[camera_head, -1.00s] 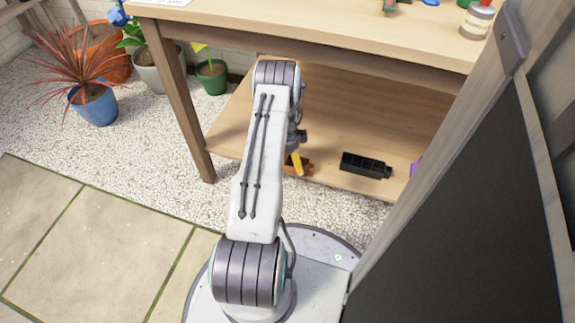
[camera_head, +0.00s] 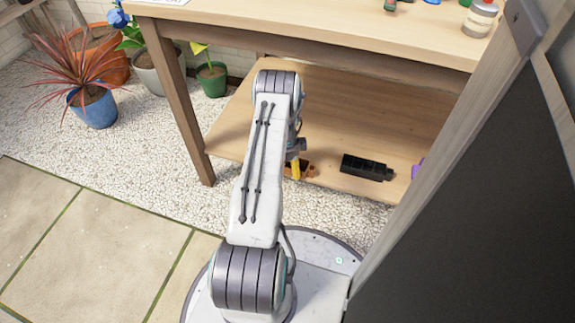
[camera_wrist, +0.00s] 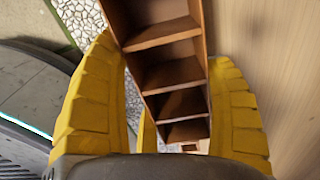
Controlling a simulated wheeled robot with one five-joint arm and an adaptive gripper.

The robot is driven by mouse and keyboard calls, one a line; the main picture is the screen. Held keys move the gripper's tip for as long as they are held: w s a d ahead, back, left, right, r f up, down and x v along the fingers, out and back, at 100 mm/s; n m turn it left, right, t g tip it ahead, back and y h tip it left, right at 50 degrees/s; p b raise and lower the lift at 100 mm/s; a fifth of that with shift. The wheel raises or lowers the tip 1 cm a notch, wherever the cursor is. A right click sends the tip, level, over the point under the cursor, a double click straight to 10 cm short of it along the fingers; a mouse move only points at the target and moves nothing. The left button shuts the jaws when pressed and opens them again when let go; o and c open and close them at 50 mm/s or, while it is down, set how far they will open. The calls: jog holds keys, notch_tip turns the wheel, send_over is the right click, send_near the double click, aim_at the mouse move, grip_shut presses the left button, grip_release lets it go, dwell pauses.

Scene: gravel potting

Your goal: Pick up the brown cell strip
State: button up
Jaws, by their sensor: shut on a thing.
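The brown cell strip (camera_wrist: 172,75) runs between the yellow fingers of my gripper (camera_wrist: 175,105) in the wrist view. Its several open square cells face the camera. My gripper is shut on the strip, with a finger on each side of it. In the head view, a small part of the brown strip (camera_head: 310,171) shows beside the yellow fingertip (camera_head: 296,168), at the lower shelf's front edge. My arm hides the rest of it. I cannot tell whether the strip touches the shelf.
A black cell strip (camera_head: 366,167) lies on the lower shelf (camera_head: 345,120), right of my gripper. A purple object (camera_head: 418,167) is partly hidden at the right. The table top (camera_head: 330,30) overhangs the shelf. A table leg (camera_head: 182,110) stands left. A dark panel (camera_head: 480,200) fills the right.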

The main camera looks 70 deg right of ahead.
jog(key=c, duration=0.3)
jog(key=shift+r, duration=0.15)
jog(key=shift+c, duration=0.2)
